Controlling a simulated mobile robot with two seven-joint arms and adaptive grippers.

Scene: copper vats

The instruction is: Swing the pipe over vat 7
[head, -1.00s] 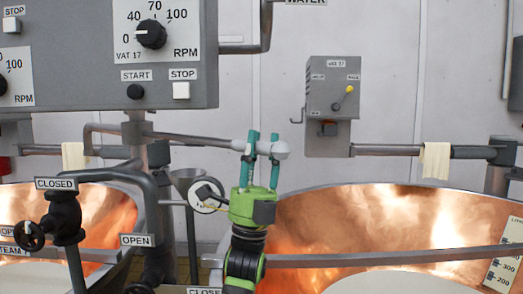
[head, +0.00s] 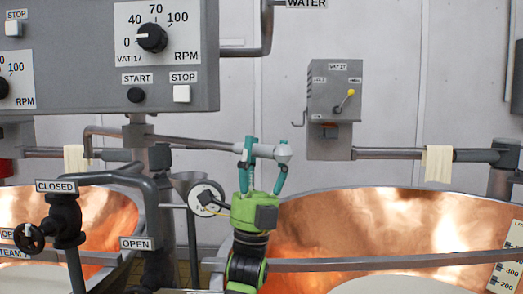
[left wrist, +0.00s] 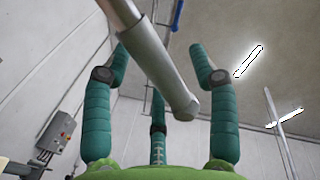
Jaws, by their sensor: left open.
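The grey pipe (head: 190,142) runs from the post at left to a pale, thicker end over the space between the two vats. My left gripper (head: 267,150) is green with teal fingers. It points up at the pipe's end, with its fingers spread open on either side. In the left wrist view, the pipe (left wrist: 160,70) crosses between the open fingers, its end near the palm; I cannot tell whether it touches them. A copper vat (head: 340,225) stands at right and another (head: 105,212) at left. Neither vat's number is clearly readable. My right gripper is not in view.
A control panel (head: 60,60) labelled VAT 17 hangs at upper left. A valve (head: 65,215) with a CLOSED tag stands in front of the left vat. A grey rail (head: 390,259) crosses the right vat. A wall box (head: 333,100) with a yellow-knobbed lever hangs behind.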

